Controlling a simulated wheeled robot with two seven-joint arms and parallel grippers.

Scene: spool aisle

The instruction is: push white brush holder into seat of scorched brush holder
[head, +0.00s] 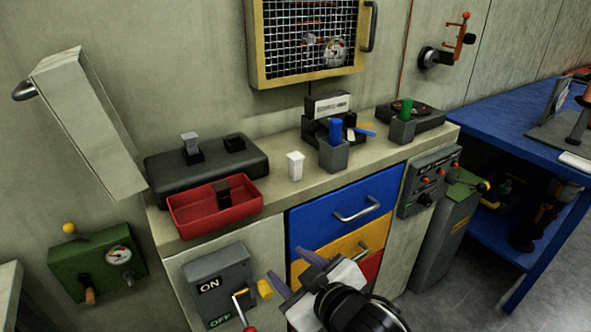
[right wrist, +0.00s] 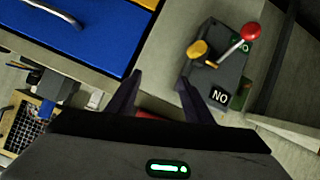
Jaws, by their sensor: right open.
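The white brush holder (head: 295,166) stands upright on the counter, right of the red tray (head: 192,221). A small pale shape (right wrist: 96,99) left of the fingers in the right wrist view looks like it. A dark, scorched-looking block (head: 222,196) stands in the tray. Behind it, a black housing (head: 170,169) carries a grey holder (head: 190,138) in one seat and a black seat (head: 234,143) that looks empty. My right gripper (head: 294,270) is open and empty in front of the drawers, below and apart from the white holder. It also shows in the right wrist view (right wrist: 160,80). My left gripper is out of view.
Grey cups with a blue (head: 335,155) and a green (head: 403,131) piece stand right of the white holder. An ON/OFF switch box (head: 214,283) with a red-knobbed lever projects below the tray. A grey panel (head: 73,120) stands out from the wall at left.

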